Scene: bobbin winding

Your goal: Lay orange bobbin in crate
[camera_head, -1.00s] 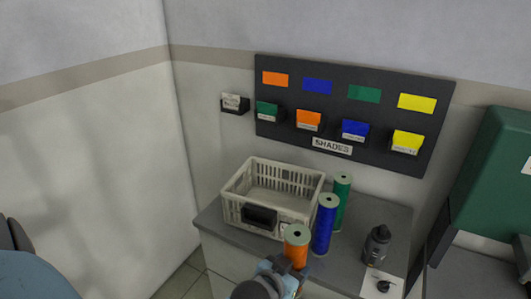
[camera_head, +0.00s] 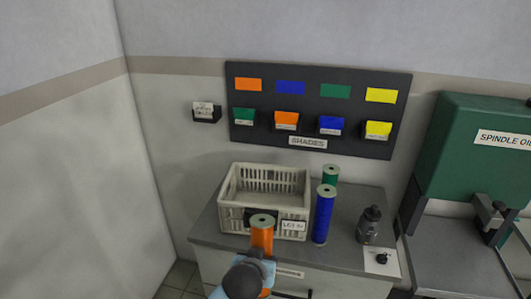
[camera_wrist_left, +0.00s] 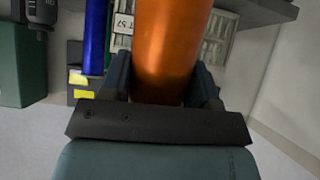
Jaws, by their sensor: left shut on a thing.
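The orange bobbin (camera_head: 262,236) stands upright in front of the crate in the head view. My left gripper (camera_wrist_left: 163,88) is shut on it; in the left wrist view the orange bobbin (camera_wrist_left: 168,40) fills the space between the two fingers. In the head view my left wrist hides the bobbin's lower part. The pale slatted crate (camera_head: 228,213) sits on the grey bench top, open at the top, and I see no bobbin in it. The bobbin overlaps the crate's front wall in the picture; I cannot tell whether they touch. My right gripper is not in view.
A blue bobbin (camera_head: 323,217) and a green bobbin (camera_head: 330,174) stand right of the crate. A dark bottle (camera_head: 369,224) is farther right on the bench (camera_head: 340,252). The shades board (camera_head: 318,105) hangs on the wall behind. A green spindle oil unit (camera_head: 470,155) is at right.

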